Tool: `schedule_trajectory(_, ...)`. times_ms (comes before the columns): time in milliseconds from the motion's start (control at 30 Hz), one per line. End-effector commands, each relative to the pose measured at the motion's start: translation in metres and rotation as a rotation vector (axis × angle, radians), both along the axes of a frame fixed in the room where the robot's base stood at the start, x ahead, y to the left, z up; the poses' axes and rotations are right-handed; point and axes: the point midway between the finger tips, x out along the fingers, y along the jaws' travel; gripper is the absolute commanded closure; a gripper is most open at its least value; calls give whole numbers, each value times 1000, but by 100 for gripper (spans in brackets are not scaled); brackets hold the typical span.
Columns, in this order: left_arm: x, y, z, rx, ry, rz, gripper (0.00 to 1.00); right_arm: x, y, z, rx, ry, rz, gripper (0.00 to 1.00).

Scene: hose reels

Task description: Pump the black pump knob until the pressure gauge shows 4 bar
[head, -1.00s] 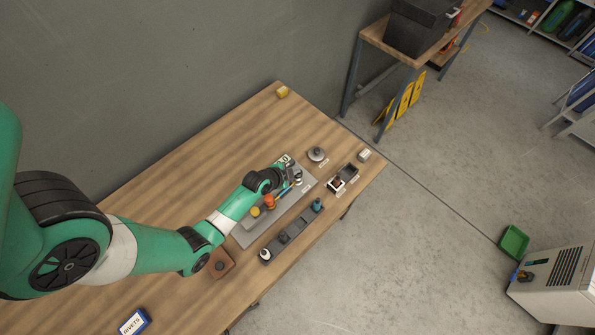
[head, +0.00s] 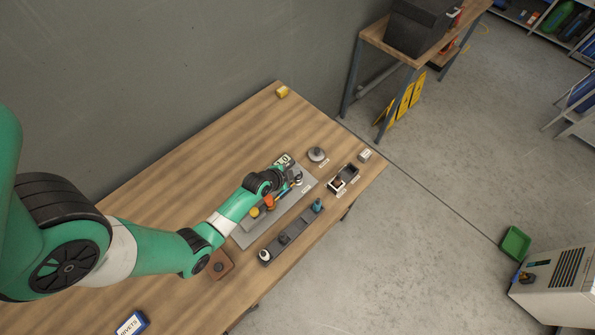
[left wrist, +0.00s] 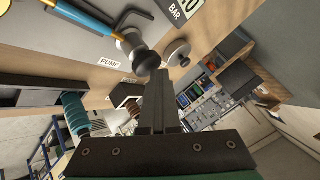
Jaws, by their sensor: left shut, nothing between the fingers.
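The black pump knob (left wrist: 146,61) shows in the left wrist view on the end of its shaft, by a white PUMP label (left wrist: 109,64). My left gripper (left wrist: 153,75) is shut with nothing in it. Its fingertips are right at the knob's end face; I cannot tell whether they touch. In the head view my left gripper (head: 292,178) is over the grey panel (head: 245,238) and partly hides the knob area. The pressure gauge display (head: 284,159) is at the panel's far end. It also shows cut off in the left wrist view (left wrist: 188,7), with BAR beside it; its full reading is unclear.
A blue rod (left wrist: 87,15) runs to the pump shaft. A round grey piece (head: 317,154) and small trays (head: 343,178) lie beyond the panel. A dark rail with knobs (head: 284,238) lies along the table's front. The left-back tabletop (head: 200,170) is clear.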

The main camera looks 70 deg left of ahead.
Motion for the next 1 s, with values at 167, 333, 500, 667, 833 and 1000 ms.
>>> schedule_trajectory(167, -1, -1, -2, -2, 4, 0, 100, 0, 0, -1, 0, 0, 0, 37)
schedule_trajectory(333, -1, 0, -2, -2, 4, 0, 100, 0, 0, 0, 0, 0, 0, 37)
schedule_trajectory(500, -1, -1, 7, -2, 4, 0, 100, 0, 0, 8, 0, 0, 0, 37)
schedule_trajectory(667, -1, -1, 17, -3, 5, 0, 100, 0, 0, 18, 0, 0, 0, 37)
schedule_trajectory(833, -1, -1, 27, -2, 4, 0, 100, 0, 0, 27, 0, 0, 0, 37)
schedule_trajectory(1000, -1, -1, 33, -1, 3, 0, 100, 0, 0, 32, 0, 0, 0, 37)
